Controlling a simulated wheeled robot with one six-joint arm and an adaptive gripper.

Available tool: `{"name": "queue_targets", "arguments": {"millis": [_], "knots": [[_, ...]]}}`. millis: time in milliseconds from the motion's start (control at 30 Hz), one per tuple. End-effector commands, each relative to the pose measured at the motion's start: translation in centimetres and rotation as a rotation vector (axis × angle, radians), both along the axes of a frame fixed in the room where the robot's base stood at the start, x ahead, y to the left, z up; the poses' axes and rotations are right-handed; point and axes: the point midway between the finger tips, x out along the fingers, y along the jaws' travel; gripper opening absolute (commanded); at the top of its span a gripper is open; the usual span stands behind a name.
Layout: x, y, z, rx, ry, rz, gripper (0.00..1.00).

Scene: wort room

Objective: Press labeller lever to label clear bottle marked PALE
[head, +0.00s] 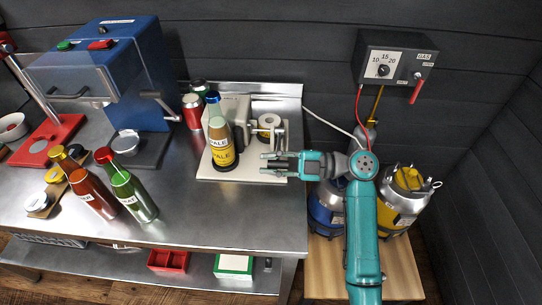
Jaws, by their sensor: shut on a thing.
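The clear bottle (218,134) marked PALE has a blue cap and stands upright in the labeller (240,120) at the back right of the steel bench.
A gas box (393,65) hangs on the wall. The bench front centre is clear.

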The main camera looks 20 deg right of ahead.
Motion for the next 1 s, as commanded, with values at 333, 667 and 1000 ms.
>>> {"name": "queue_targets", "arguments": {"millis": [333, 667, 1000], "knots": [[0.3, -0.2, -1.1, -0.054, -0.164, -0.008, 0.0], [0.4, -0.3, -1.3, -0.062, -0.183, -0.011, 0.0], [0.3, -0.2, -1.3, -0.062, -0.183, -0.008, 0.47]]}}
